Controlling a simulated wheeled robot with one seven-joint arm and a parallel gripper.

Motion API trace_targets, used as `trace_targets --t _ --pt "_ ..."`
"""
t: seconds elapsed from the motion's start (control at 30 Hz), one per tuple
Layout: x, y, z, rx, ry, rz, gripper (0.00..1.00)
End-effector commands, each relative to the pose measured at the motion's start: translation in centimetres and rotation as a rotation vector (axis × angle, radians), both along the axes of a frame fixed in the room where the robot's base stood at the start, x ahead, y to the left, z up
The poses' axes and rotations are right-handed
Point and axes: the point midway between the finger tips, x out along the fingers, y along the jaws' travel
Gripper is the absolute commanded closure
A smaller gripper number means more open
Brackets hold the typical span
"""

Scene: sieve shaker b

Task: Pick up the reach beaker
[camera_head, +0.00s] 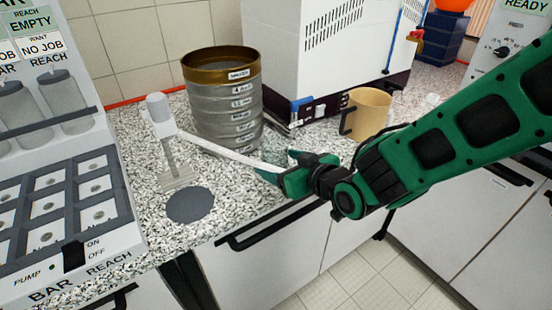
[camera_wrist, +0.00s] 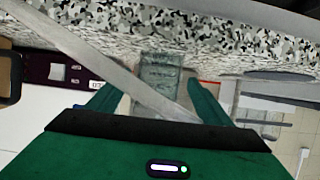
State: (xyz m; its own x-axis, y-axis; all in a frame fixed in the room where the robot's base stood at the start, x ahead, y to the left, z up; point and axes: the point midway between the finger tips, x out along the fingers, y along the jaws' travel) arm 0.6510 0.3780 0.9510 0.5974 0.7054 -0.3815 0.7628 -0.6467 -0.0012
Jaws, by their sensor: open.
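A see-through, greenish, glass-like vessel (camera_wrist: 160,70), possibly the reach beaker, shows between my fingers in the wrist view; no label is readable on it. In the head view it is hard to pick out. My gripper (camera_head: 280,165) is open at the front of the speckled counter, and its two green fingers stand apart in the wrist view (camera_wrist: 154,90). A pale strip (camera_head: 225,152) runs from a white stand (camera_head: 160,115) to my gripper and crosses the wrist view diagonally. Contact between fingers and vessel cannot be told.
A brass-rimmed sieve stack (camera_head: 228,105) stands behind the strip. A tan mug with a black handle (camera_head: 368,112) stands right of it, by a white machine (camera_head: 320,50). A dark round pad (camera_head: 190,205) lies at front left, beside a labelled rack (camera_head: 70,200).

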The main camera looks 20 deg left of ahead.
Motion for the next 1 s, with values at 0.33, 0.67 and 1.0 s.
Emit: trace_targets --t 0.33,0.67,1.0 --pt "1.8 1.6 -0.9 -0.001 0.000 -0.004 0.27" --pt "4.3 4.4 -2.3 -0.002 0.001 -0.004 0.27" --pt "4.5 4.6 -2.4 -0.002 0.001 -0.005 0.36"
